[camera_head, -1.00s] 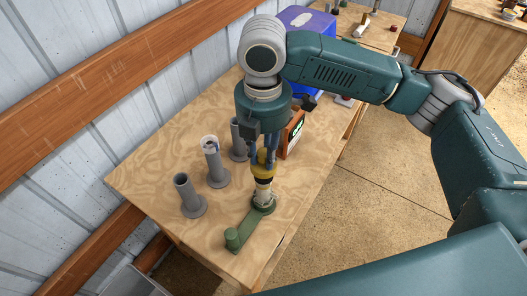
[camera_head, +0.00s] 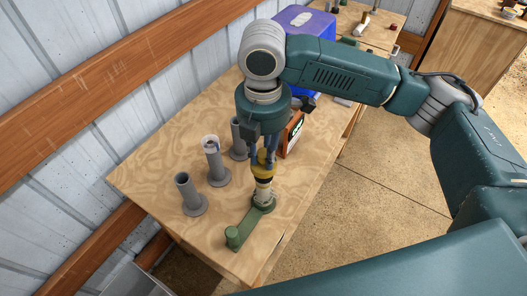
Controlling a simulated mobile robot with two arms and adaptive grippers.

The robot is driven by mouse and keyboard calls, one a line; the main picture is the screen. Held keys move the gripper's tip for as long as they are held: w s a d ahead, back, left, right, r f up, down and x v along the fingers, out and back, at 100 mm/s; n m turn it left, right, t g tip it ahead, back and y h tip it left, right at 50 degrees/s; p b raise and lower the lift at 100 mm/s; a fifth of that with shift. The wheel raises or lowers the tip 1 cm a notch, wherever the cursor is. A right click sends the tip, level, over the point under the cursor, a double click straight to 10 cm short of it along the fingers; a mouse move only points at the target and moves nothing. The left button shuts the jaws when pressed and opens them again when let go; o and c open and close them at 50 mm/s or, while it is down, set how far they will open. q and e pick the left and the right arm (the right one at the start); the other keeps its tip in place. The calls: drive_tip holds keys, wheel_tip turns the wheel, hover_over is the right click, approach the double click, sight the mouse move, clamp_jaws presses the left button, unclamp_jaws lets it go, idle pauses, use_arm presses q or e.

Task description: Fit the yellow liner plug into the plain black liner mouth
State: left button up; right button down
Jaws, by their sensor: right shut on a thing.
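My right gripper (camera_head: 264,158) points down and is shut on the yellow liner plug (camera_head: 263,176). The plug is upright, with a dark band and a pale lower end. That lower end is at the round end of a green holder (camera_head: 246,222); I cannot tell if it sits in it or just above. Three grey upright tubes on round feet stand left of the gripper: a front one (camera_head: 187,192) with a dark opening, a middle one (camera_head: 215,166) with a pale rim, and a back one (camera_head: 237,140) partly hidden by my arm. Which mouth is the plain black one is unclear. My left gripper is out of view.
The wooden table (camera_head: 150,165) is bare on its left side. An orange-brown box (camera_head: 291,134) stands close behind the right gripper, and a blue bin (camera_head: 312,28) is at the far end. A corrugated wall with wooden rails (camera_head: 100,75) runs along the left.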

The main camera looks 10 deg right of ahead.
drive_tip(key=shift+f, duration=0.25)
drive_tip(key=shift+f, duration=1.05)
drive_tip(key=c, duration=1.4)
unclamp_jaws()
drive_tip(key=shift+c, duration=0.2)
drive_tip(key=shift+r, duration=0.1)
wheel_tip(320, 180, up, 12)
drive_tip(key=shift+f, duration=0.1)
